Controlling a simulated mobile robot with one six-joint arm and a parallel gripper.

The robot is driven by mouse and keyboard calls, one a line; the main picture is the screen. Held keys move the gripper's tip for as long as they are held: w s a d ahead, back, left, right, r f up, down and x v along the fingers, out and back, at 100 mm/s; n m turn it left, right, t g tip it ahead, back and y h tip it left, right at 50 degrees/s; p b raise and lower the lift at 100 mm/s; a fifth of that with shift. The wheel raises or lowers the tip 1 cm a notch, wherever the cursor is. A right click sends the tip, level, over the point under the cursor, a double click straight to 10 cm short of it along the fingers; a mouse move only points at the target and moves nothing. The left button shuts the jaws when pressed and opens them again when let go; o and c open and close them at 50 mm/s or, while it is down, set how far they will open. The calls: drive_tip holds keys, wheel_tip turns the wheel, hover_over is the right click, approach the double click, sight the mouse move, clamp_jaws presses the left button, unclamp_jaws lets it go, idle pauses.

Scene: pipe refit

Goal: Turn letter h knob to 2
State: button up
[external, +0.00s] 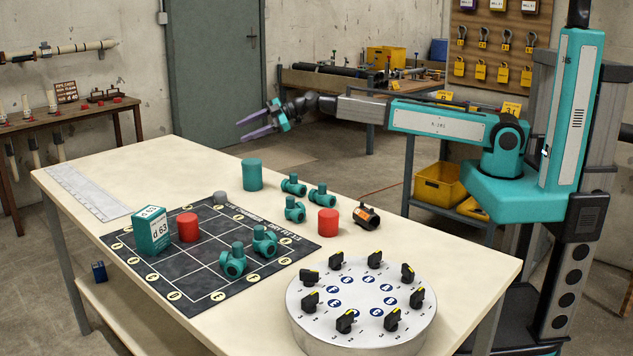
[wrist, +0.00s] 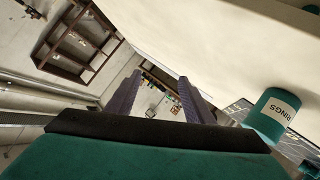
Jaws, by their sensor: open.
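The round grey dial plate (external: 362,338) sits on the table's near right corner. Several black knobs with yellow marks stand in a ring on it, with blue letter discs inside the ring and small numbers near the edge. The letters are too small for me to tell which knob (external: 345,321) is h. My gripper (external: 249,126) is open and empty, with purple fingers, in the air past the far edge of the table and far from the dial plate. In the wrist view its two fingers (wrist: 156,97) stand apart with nothing between them; the dial is out of that view.
On the table (external: 160,164) stand a teal cylinder (external: 252,175), red cylinders (external: 327,222), teal pipe fittings (external: 294,186), a black fitting (external: 367,216) and a dark grid mat (external: 205,283) bearing a teal box (external: 151,231). The table's far left is mostly clear.

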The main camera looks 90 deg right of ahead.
drive_tip(key=s+a+r+n+g+y+p, duration=0.1)
drive_tip(key=a+n+g+y+p, duration=0.3)
drive_tip(key=a, duration=1.7)
drive_tip(key=s+a+r+n+g+y+p, duration=0.15)
drive_tip(key=a+n+g, duration=0.35)
drive_tip(key=a, duration=1.6)
wheel_tip(320, 180, up, 8)
drive_tip(key=n+g+h+p, duration=0.4)
drive_tip(key=n+g+p, duration=0.35)
drive_tip(key=n, duration=0.25)
hover_over(375, 253)
drive_tip(key=w+d, duration=0.4)
drive_tip(key=shift+d+r+y+b, duration=0.1)
drive_tip(key=shift+y+b, duration=0.15)
drive_tip(key=shift+b, duration=0.2)
drive_tip(key=shift+p+x, duration=2)
drive_tip(key=shift+x, duration=4.9)
drive_tip(key=c, duration=1.1)
